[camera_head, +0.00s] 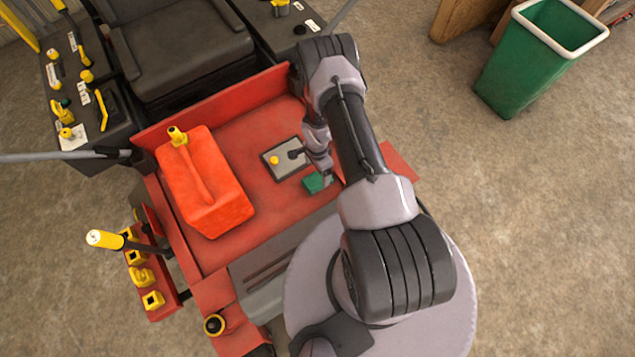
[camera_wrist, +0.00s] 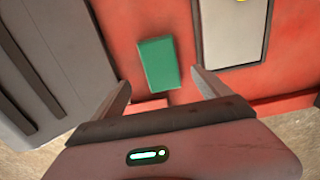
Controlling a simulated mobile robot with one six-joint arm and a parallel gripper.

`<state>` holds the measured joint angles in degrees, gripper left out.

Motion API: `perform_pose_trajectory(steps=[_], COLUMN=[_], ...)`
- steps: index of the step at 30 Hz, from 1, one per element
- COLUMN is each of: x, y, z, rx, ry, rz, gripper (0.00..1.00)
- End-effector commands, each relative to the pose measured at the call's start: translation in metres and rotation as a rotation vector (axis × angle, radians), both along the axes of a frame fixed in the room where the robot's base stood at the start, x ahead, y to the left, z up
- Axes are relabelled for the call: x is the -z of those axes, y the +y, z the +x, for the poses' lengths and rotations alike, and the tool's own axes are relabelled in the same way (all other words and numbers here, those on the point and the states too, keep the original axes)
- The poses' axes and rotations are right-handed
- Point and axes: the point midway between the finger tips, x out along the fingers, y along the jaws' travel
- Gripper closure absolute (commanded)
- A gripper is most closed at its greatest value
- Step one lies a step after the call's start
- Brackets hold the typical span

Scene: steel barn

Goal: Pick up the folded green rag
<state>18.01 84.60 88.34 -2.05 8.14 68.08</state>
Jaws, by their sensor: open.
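The folded green rag (camera_head: 313,184) lies flat on the red floor plate of the machine, just below a grey framed pad. In the wrist view the rag (camera_wrist: 158,63) is a small green rectangle, slightly tilted, lying ahead of my gripper (camera_wrist: 160,88). My gripper is open, with one finger to each side of the rag's near end and nothing between them. In the head view my arm's end is close beside the rag and partly hides the fingers. I cannot tell the exact height of the fingers above the plate.
The grey pad (camera_head: 287,158) with a yellow knob lies close to the rag. An orange fuel can (camera_head: 205,185) stands left of it on the red plate (camera_head: 262,208). A black seat (camera_head: 178,50) is behind. A green bin (camera_head: 530,65) stands at the upper right.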

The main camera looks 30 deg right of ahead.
Motion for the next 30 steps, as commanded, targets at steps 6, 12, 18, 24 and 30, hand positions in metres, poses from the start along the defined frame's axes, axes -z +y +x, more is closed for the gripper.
perform_pose_trajectory(steps=[6,12,18,24,30], x=[0.026,0.065,0.071,0.070,0.070], y=[0.001,0.006,0.006,0.006,0.006], z=[0.000,-0.001,0.000,0.000,0.000], rx=[-0.001,-0.001,-0.001,-0.001,-0.001], ry=[0.000,0.001,0.000,0.000,0.000], rz=[0.000,0.000,0.000,0.000,0.000], gripper=[0.13,0.13,0.13,0.40,0.79])
